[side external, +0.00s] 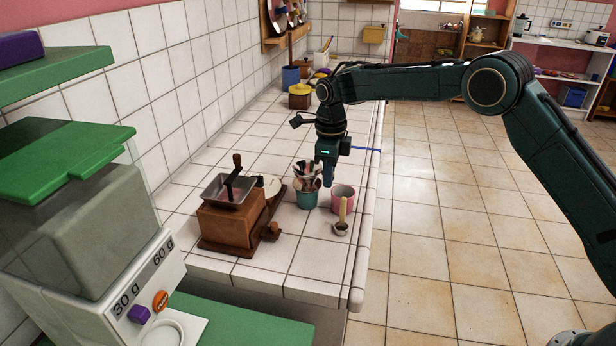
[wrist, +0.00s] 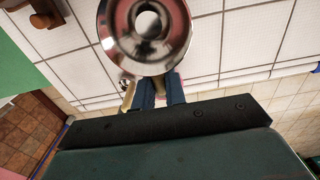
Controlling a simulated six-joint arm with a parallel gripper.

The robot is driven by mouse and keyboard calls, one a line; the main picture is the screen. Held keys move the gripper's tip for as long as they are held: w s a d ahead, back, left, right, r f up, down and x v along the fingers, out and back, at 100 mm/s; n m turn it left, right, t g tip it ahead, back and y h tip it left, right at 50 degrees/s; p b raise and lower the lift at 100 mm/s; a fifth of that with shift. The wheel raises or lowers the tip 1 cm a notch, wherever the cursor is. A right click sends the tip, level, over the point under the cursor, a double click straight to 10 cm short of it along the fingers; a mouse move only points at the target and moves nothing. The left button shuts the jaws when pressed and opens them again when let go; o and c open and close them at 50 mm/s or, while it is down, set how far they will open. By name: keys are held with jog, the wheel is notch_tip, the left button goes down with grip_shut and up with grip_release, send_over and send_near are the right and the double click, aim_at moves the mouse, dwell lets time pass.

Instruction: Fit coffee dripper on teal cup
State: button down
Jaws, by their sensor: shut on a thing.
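The coffee dripper (side external: 306,172) is shiny metal and shows as a round bowl with a central hole in the wrist view (wrist: 122,32). My gripper (wrist: 157,92) is shut on the dripper's near side; in the side view my gripper (side external: 327,178) points down beside it. The teal cup (side external: 307,200) stands upright on the tiled counter, directly below the dripper in the side view. The dripper's lower part overlaps the cup's mouth there. I cannot tell whether it touches the rim or hangs just above. The cup is hidden in the wrist view.
A pink cup (side external: 343,198) stands close right of the teal cup. A scoop with a pale handle (side external: 342,212) lies in front. The counter's right edge (side external: 366,220) is close.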

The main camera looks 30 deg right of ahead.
jog(key=shift+f, duration=0.15)
dwell(0.4)
jog(key=c, duration=1.4)
grip_release()
jog(key=shift+o, duration=0.2)
jog(key=shift+r, duration=3.5)
